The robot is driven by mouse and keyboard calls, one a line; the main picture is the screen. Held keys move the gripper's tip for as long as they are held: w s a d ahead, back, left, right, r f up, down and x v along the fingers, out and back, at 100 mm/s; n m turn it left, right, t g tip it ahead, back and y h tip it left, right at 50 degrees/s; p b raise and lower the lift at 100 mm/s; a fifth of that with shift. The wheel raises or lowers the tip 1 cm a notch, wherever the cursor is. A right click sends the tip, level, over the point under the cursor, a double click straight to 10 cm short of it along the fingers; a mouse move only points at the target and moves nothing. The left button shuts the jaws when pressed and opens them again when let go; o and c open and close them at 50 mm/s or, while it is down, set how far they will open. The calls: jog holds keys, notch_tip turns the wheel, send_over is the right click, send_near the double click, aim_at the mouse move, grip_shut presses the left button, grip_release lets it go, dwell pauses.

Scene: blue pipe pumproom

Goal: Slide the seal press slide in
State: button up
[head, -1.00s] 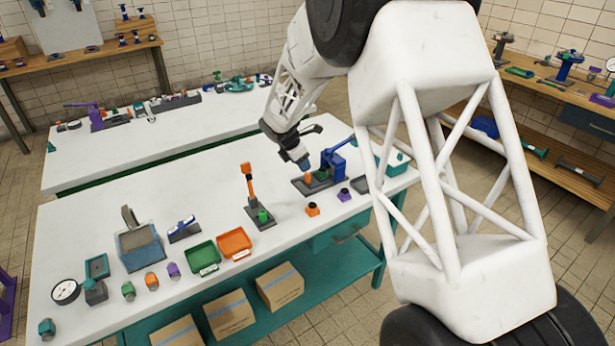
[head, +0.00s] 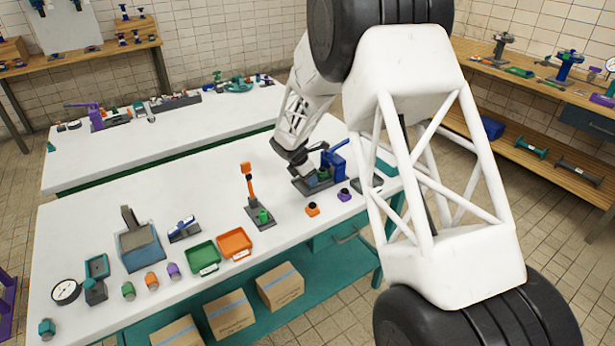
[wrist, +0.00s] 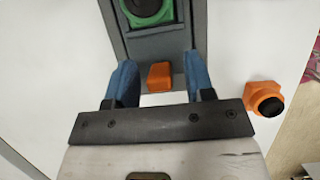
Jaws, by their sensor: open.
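The seal press, a blue lever press on a dark grey base (head: 318,187), stands at the right end of the near white table. In the wrist view, its grey slide channel (wrist: 150,47) holds a green ring with a dark centre (wrist: 150,10). An orange block (wrist: 160,77), seemingly the slide's handle, sits at the channel's near end. My gripper (wrist: 159,68) is open, with one blue finger on each side of the orange block and gaps showing. In the head view, my gripper (head: 301,170) is low over the press's left end and hides the orange block.
An orange knob piece (wrist: 266,99) lies right of my gripper; it also shows in the head view (head: 312,209), with a purple piece (head: 344,195) beside it. An orange-handled lever tool (head: 257,205) stands left of the press. Green (head: 202,257) and orange trays (head: 234,243) lie further left.

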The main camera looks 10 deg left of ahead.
aim_at(319, 171)
grip_shut()
jog(key=shift+w+d, duration=1.75)
jog(key=shift+w, duration=0.05)
grip_release()
jog(key=shift+r, duration=0.1)
jog(key=v, duration=0.7)
jog(key=shift+r, duration=0.25)
jog(key=shift+s, duration=0.1)
jog(key=shift+r, duration=0.1)
